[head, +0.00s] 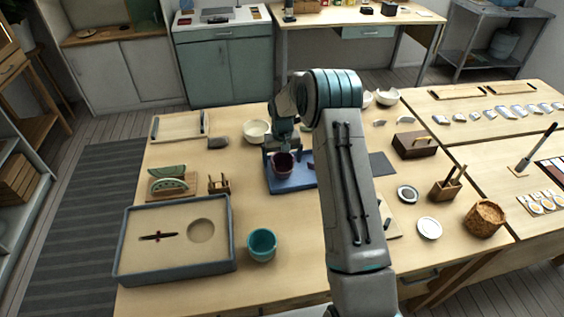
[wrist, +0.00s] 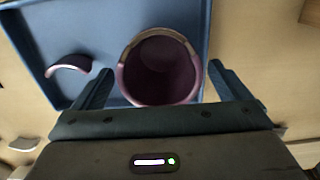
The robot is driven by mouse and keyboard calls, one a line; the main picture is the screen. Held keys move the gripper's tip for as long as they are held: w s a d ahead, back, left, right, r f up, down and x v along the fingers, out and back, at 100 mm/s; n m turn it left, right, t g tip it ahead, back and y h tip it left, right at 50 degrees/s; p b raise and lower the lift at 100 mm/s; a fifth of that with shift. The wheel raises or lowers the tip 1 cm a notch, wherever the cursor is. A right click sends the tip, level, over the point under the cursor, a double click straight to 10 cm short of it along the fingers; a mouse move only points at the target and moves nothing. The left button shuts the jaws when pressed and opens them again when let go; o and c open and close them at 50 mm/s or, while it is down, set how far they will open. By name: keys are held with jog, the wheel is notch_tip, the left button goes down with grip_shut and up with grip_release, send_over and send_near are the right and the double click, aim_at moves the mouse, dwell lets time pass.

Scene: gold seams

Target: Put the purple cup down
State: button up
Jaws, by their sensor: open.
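The purple cup (head: 283,167) stands on a blue tray (head: 291,186) near the middle of the table. In the wrist view the purple cup (wrist: 160,68) shows its open mouth, with a paler, brownish patch along the far rim. My gripper (head: 281,155) is over the tray at the cup. In the wrist view the fingers of my gripper (wrist: 160,82) are open, one on each side of the cup, with gaps visible between fingers and cup. A loose curved purple piece (wrist: 69,65) lies on the tray to the left of the cup.
A teal cup (head: 262,245) and a grey sand tray (head: 176,272) stand at the front left. A small brown rack (head: 219,184) is left of the blue tray. A cream bowl (head: 256,131) stands behind it. My arm hides some table to the right.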

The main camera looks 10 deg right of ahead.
aim_at(282, 171)
jog(key=s+r+b, duration=0.1)
jog(key=s+r, duration=0.2)
jog(key=r, duration=0.6)
jog(key=s+r+b, duration=0.1)
jog(key=s+r, duration=0.2)
jog(key=r, duration=0.6)
jog(key=s+r+t, duration=0.2)
jog(key=s+r, duration=0.5)
jog(key=s, duration=0.4)
jog(key=s+t, duration=0.1)
jog(key=s, duration=1.9)
jog(key=shift+s+d+f, duration=0.25)
jog(key=shift+s+f, duration=0.05)
jog(key=shift+s, duration=0.1)
